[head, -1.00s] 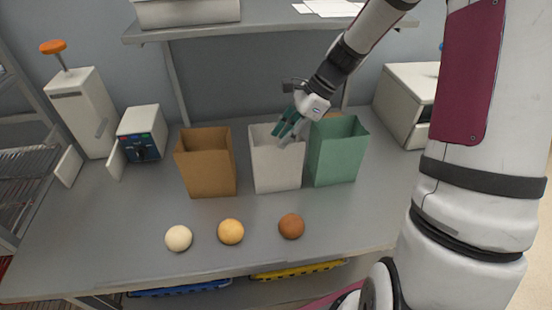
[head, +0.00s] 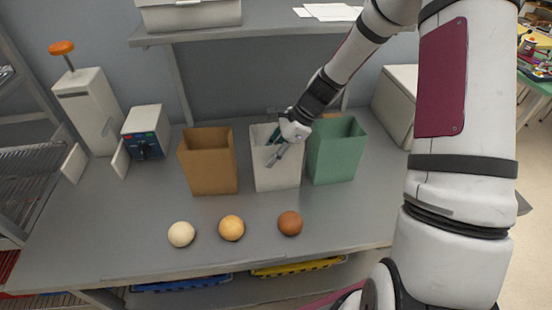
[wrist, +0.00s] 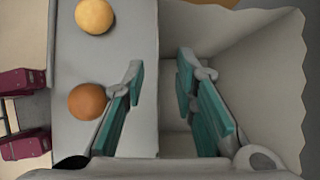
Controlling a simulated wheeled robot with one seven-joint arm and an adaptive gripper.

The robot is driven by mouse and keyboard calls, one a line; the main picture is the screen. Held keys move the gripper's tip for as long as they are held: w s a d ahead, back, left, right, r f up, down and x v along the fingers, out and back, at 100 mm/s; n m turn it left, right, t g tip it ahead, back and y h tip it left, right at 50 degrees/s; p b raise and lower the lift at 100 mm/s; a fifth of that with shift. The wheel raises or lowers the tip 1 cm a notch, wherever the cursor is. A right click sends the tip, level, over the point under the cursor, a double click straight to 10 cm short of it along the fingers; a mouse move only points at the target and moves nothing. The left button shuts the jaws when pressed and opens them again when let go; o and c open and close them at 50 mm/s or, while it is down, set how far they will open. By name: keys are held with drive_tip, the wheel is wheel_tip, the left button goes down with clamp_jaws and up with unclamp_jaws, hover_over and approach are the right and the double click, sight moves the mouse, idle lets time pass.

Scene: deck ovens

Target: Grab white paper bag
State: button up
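The white paper bag (head: 278,178) stands upright and open-topped on the grey table, between the brown bag and the green bag. My gripper (head: 273,150) is at its mouth, reaching down from the upper right. In the wrist view my gripper (wrist: 161,66) is open. One teal-padded finger is over the inside of the white bag (wrist: 245,70), and the other is outside it, above the table. The bag's front wall runs between the fingers, with gaps on both sides. The bag looks empty inside.
The brown bag (head: 208,165) stands left and the green bag (head: 335,155) close on the right. A small control box (head: 146,132) stands back left.

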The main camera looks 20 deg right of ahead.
clamp_jaws()
drive_tip(key=shift+r, duration=0.1)
